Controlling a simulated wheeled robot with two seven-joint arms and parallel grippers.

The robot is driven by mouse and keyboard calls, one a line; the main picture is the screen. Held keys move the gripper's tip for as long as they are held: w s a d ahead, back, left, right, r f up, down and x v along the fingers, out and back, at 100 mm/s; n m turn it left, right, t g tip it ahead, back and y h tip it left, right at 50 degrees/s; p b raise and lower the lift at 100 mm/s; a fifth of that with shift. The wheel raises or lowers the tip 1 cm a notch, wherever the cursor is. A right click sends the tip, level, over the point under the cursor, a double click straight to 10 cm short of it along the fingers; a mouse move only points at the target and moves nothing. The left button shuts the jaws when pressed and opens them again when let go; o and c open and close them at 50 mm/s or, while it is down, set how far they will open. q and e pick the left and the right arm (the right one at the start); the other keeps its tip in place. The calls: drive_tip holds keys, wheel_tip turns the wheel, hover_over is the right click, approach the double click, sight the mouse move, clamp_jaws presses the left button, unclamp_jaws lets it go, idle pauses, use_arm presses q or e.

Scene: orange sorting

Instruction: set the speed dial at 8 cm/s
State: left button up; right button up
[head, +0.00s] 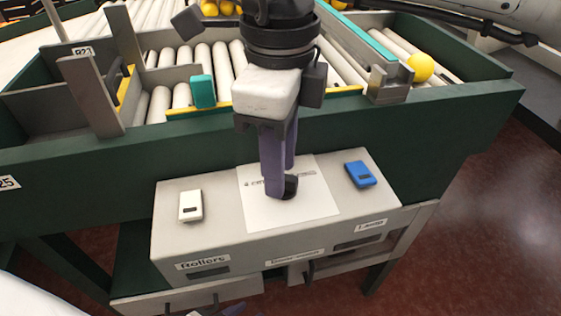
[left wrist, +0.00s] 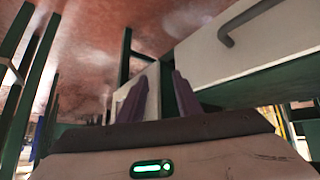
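The speed dial (head: 291,187) is a small dark knob on a white printed plate (head: 315,205) on top of the grey control box (head: 225,230). My right gripper (head: 282,180) points down at it, its purple fingertips right beside the knob and partly hiding it and the scale. Whether the fingers press on the knob, and which mark it points to, I cannot tell. My left gripper (left wrist: 158,95) shows in the left wrist view with its fingers apart and nothing between them. It is low, near the drawers under the box.
A white switch (head: 190,205) and a blue switch (head: 359,174) flank the plate. Labelled drawers with handles sit below.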

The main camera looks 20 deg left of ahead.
drive_tip(key=shift+f, duration=0.4)
clamp_jaws()
use_arm(q)
drive_tip(key=shift+w+r, duration=0.25)
drive_tip(key=shift+w, duration=0.2)
